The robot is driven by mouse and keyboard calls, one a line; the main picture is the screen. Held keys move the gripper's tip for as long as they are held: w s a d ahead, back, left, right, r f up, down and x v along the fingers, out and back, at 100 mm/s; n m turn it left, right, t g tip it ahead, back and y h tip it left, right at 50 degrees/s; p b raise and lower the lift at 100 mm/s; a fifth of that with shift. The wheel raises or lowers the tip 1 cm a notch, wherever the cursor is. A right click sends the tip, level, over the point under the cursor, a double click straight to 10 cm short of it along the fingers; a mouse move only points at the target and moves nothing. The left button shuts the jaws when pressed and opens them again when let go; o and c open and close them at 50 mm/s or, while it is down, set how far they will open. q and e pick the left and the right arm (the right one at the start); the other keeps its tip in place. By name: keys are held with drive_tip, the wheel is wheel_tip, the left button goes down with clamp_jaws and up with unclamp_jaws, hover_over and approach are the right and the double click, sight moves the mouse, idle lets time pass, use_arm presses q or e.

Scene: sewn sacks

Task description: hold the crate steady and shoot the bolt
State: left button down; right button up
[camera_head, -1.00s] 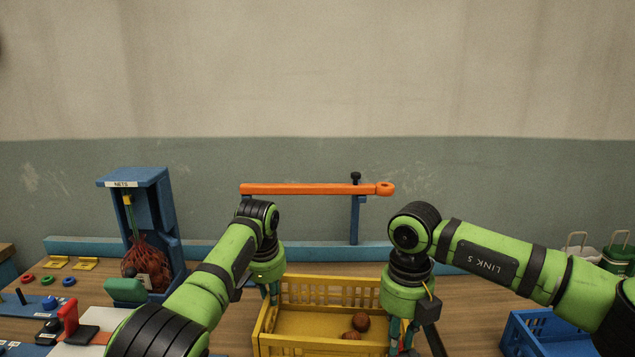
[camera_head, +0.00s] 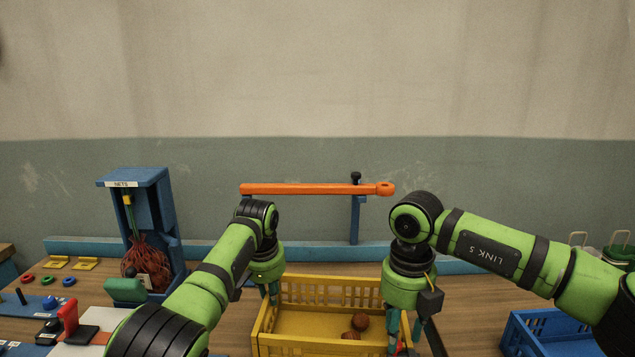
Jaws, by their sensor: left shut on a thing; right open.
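A yellow crate (camera_head: 300,339) stands on the table at the lower middle, with a few brown round things (camera_head: 360,322) inside it. My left gripper (camera_head: 272,296) points down at the crate's left side and is shut on its wall; the fingertips are partly hidden. My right gripper (camera_head: 403,335) points down at the crate's right side and is open; its fingers are partly cut off by the frame's lower edge. I cannot make out the bolt; it may be hidden by the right gripper or out of frame.
An orange bar (camera_head: 310,189) spans above the crate on a blue post (camera_head: 355,222). A blue stand (camera_head: 168,215) labelled NETS holds a red net sack (camera_head: 146,262) at the left. A blue crate (camera_head: 540,325) stands at the right. Buttons and switches crowd the lower left.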

drive_tip(key=shift+r, duration=3.2)
use_arm(q)
drive_tip(key=shift+d, duration=0.1)
drive_tip(key=c, duration=1.2)
unclamp_jaws()
drive_tip(key=shift+c, duration=0.2)
drive_tip(key=p+v, duration=0.5)
drive_tip(key=p, duration=0.3)
drive_tip(key=shift+s+r, duration=0.1)
drive_tip(key=shift+r, duration=0.25)
drive_tip(key=shift+s+r+p, duration=0.25)
drive_tip(key=shift+r+p, duration=0.4)
drive_tip(key=shift+p, duration=0.6)
use_arm(e)
wheel_tip(320, 180, up, 10)
drive_tip(key=shift+r, duration=0.15)
